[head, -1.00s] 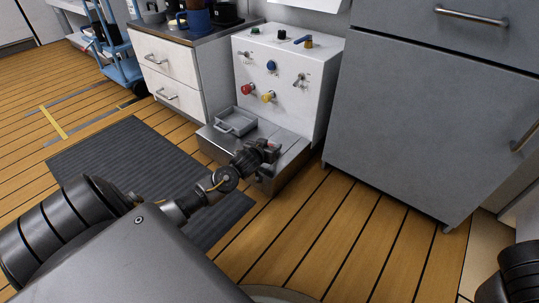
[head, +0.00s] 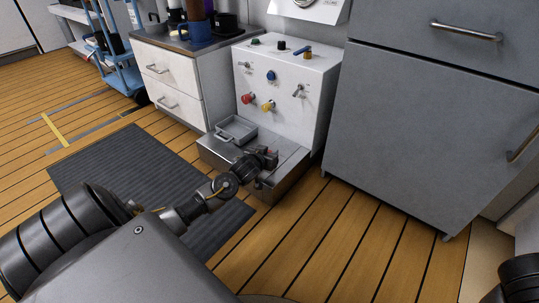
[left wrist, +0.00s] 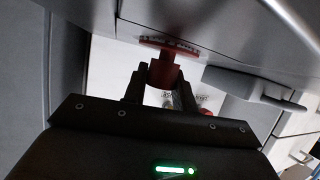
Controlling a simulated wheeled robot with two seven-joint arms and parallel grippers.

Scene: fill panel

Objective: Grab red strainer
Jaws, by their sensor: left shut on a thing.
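The red strainer (left wrist: 163,72) shows in the left wrist view as a red stem with a wider red flange against a grey metal surface. My left gripper (left wrist: 160,92) is shut on the red stem. In the head view my left gripper (head: 267,158) is low at the steel ledge in front of the white panel box. Only a small bit of red shows there; the gripper hides the rest. Whether the strainer is seated or free of the metal I cannot tell. My right gripper is out of view.
The white panel box (head: 299,75) carries a red knob, a yellow knob and levers above the steel ledge (head: 216,151). A grey tray (head: 237,130) sits on the ledge. A grey cabinet (head: 420,130) stands close on the right.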

